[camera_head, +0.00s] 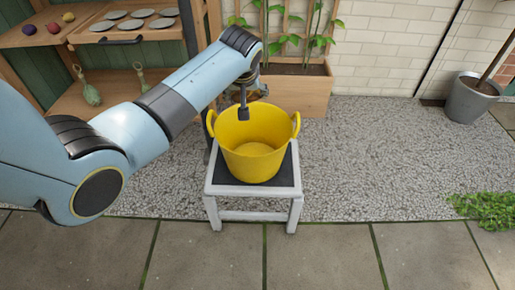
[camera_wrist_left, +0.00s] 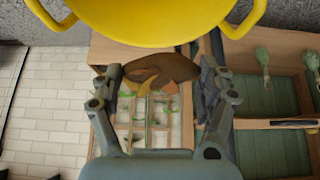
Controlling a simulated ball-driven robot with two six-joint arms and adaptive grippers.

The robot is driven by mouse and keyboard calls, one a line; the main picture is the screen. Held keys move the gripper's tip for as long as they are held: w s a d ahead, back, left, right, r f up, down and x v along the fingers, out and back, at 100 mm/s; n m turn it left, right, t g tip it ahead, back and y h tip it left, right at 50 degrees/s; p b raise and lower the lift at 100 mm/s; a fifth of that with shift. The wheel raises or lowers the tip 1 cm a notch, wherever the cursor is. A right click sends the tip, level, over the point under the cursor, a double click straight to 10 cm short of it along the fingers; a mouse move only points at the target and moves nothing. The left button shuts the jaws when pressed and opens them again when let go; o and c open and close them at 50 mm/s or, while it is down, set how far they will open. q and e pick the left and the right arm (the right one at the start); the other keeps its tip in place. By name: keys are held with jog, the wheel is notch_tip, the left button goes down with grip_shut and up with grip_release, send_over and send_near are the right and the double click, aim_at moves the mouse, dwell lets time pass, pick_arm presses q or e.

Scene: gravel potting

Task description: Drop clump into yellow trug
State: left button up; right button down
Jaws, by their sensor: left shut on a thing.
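The yellow trug (camera_head: 258,158) is an open tub with two handles, standing on a small grey stool (camera_head: 226,191). It also fills the top of the left wrist view (camera_wrist_left: 150,22). A brown clump (camera_wrist_left: 162,72) sits between the fingers of my left gripper (camera_wrist_left: 158,84), which is shut on it. In the head view my left gripper (camera_head: 243,110) hangs at the trug's rear left rim, and I cannot make out the clump there. My right gripper is in neither view.
A wooden planter (camera_head: 296,90) with climbing plants stands behind the trug. A grey pot (camera_head: 470,98) stands far right. Gravel (camera_head: 375,150) right of the stool is clear.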

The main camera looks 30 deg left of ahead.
pick_arm(q)
jog(key=shift+r, duration=0.1)
jog(key=o, duration=1.2)
jog(key=shift+c, duration=0.2)
jog(key=v, duration=1.2)
